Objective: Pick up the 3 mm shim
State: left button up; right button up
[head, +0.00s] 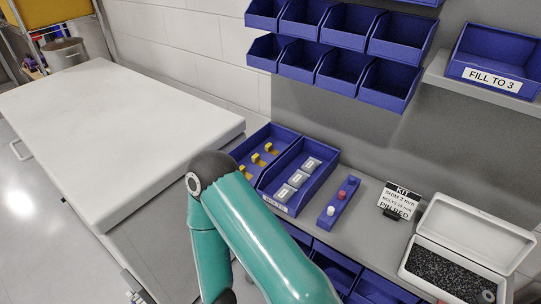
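Several flat grey pieces with small white labels, which look like the shims, lie in a row in a blue bin (323,184). One is at the back (312,164), one in the middle (299,179) and one at the front (286,192). Their labels are too small to read, so I cannot tell which is the 3 mm shim. A card (399,200) on the bench reads "KIT", "SHIM 3 mm", a bolts line and "PIN RED". A teal arm of mine crosses the lower middle, its dark joint beside the bins.
A blue bin with yellow pieces (255,158) adjoins on the left. A blue block (337,203) holds blue, red and white pins. Empty blue bins (388,86) hang above. A white-topped surface (110,130) at left is clear.

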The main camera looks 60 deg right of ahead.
aim_at(268, 148)
jog(key=z, duration=0.2)
jog(key=k, duration=0.3)
jog(key=z, duration=0.7)
jog(key=i, duration=0.5)
jog(key=u, duration=0.05)
jog(key=k, duration=0.5)
jog(key=z, duration=0.1)
